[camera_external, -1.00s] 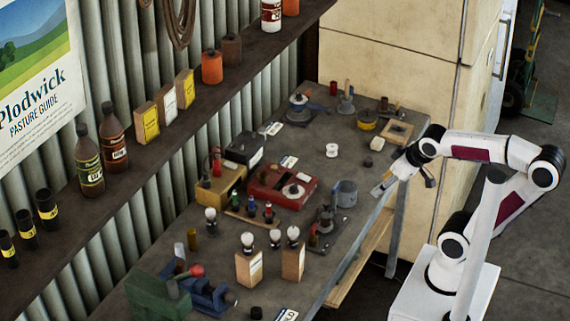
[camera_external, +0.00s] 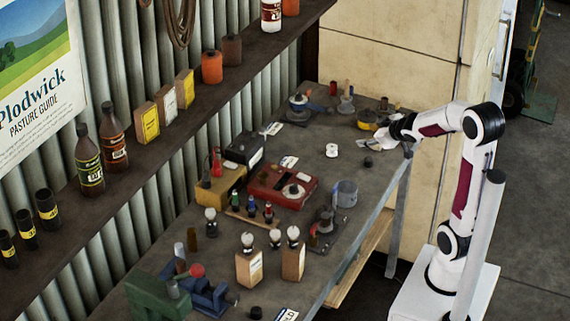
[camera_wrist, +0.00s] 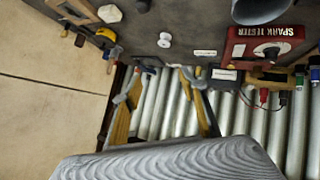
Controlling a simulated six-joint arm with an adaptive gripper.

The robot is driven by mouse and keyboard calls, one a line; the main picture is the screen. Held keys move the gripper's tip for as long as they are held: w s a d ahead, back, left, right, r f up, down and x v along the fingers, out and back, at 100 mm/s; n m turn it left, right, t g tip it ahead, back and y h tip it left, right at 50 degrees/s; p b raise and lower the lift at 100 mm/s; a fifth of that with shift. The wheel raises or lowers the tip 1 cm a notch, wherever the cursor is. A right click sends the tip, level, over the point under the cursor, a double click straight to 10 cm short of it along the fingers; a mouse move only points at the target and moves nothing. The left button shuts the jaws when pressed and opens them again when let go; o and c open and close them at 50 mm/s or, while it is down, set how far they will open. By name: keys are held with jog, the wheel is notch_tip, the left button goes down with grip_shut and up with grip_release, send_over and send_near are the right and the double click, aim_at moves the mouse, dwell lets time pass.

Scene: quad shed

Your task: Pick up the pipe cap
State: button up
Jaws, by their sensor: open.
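I cannot tell for sure which thing is the pipe cap. A small dark round piece (camera_external: 368,161) lies on the bench top near its right edge; it seems to show at the top edge of the wrist view (camera_wrist: 143,5). Another short black cylinder (camera_external: 256,312) stands at the bench's near end. My gripper (camera_external: 384,138) is over the far right part of the bench, beyond the first dark piece. In the wrist view its two fingers (camera_wrist: 160,82) are spread apart with nothing between them. The arm hides part of the bench there.
A white spool (camera_external: 332,150), a yellow tape measure (camera_external: 367,120) and a grey cup (camera_external: 345,193) are nearby. A pale hexagonal block (camera_wrist: 110,13) and wooden frame (camera_wrist: 75,10) show in the wrist view. A red spark tester (camera_external: 283,185) stands mid-bench. Bare bench surrounds the spool.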

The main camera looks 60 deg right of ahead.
jog(key=t+y, duration=0.1)
jog(key=t, duration=0.1)
send_over(369, 159)
jog(key=a, duration=0.2)
notch_tip(369, 159, down, 6)
jog(key=s+f+y, duration=0.1)
jog(key=f, duration=0.1)
jog(key=s+d+f+t+y, duration=0.1)
jog(key=s+f, duration=0.1)
jog(key=f, duration=0.1)
jog(key=s+d+f+y, duration=0.1)
jog(key=f, duration=0.1)
jog(key=shift+s+d+f+n+t, duration=0.15)
jog(key=shift+s+d+n+t, duration=0.1)
jog(key=shift+n+t, duration=0.15)
jog(key=shift+s+a+f+t+y, duration=0.15)
jog(key=shift+s+f+t+y, duration=0.3)
jog(key=shift+s+y, duration=0.3)
jog(key=shift+w+f, duration=0.1)
jog(key=shift+x, duration=1.2)
jog(key=shift+w, duration=0.1)
jog(key=shift+x, duration=2.5)
jog(key=shift+a+f, duration=0.1)
